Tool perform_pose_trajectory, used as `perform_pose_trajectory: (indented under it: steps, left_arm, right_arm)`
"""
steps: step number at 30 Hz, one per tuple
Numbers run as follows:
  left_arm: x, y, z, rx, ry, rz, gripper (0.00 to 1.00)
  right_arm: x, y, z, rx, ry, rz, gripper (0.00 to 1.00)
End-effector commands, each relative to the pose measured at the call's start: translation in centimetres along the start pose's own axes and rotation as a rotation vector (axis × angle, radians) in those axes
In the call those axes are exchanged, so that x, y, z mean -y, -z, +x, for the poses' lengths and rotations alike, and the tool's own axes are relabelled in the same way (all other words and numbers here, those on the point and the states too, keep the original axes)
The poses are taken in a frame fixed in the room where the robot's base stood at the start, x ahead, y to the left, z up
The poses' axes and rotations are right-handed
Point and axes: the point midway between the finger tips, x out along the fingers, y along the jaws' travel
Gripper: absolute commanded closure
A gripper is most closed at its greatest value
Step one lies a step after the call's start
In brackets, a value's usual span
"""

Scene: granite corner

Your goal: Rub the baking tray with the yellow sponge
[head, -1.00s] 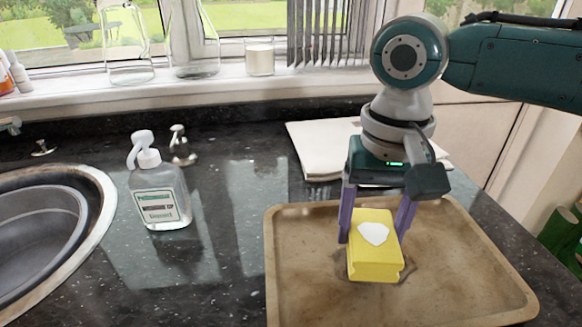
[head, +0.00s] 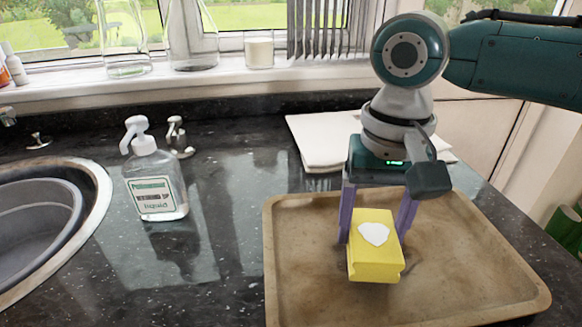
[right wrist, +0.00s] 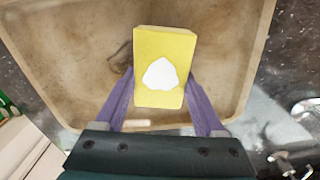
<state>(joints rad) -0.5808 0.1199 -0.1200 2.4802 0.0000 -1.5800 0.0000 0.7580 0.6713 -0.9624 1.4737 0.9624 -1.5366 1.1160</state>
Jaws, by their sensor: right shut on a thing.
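My right gripper (head: 373,238) comes down from the upper right, its purple fingers shut on the sides of the yellow sponge (head: 375,266). The sponge is a block with a white patch on top. It also shows in the right wrist view (right wrist: 165,98). The brown baking tray (head: 470,275) lies on the counter under the sponge, with worn, darker marks; one dark stain shows beside the sponge in the right wrist view. The sponge is over the tray's inner floor; whether it touches is hard to tell. My left gripper is not in view.
A clear soap bottle (head: 155,185) stands left of the tray, near the sink (head: 45,230). A folded white cloth (head: 318,150) lies behind the tray. The windowsill holds a candle glass (head: 259,52) and glass bottles. Dark counter is bare between bottle and tray.

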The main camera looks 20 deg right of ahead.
Motion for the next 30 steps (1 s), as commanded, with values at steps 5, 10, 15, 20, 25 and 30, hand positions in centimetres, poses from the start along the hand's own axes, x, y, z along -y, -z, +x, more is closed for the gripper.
perform_pose_trajectory:
  steps: [5, 10, 15, 20, 25, 30]
  left_arm:
    - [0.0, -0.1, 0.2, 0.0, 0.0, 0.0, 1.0]
    - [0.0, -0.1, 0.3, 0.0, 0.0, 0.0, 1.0]
    - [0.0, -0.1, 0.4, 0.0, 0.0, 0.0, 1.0]
    - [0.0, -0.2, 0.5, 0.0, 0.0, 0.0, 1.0]
    - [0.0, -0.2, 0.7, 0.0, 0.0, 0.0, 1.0]
    - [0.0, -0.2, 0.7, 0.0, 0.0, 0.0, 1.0]
  right_arm:
    - [0.0, 0.0, 0.4, 0.0, 0.001, 0.0, 0.73]
    - [0.0, 0.0, 0.8, 0.0, 0.0, 0.001, 0.73]
    - [0.0, 0.0, 1.1, 0.0, 0.0, 0.001, 0.73]
    - [0.0, 0.0, 1.4, 0.0, -0.001, 0.0, 0.73]
    - [0.0, 0.0, 1.8, 0.0, 0.0, 0.0, 0.73]
    - [0.0, 0.0, 1.9, 0.0, 0.0, -0.001, 0.73]
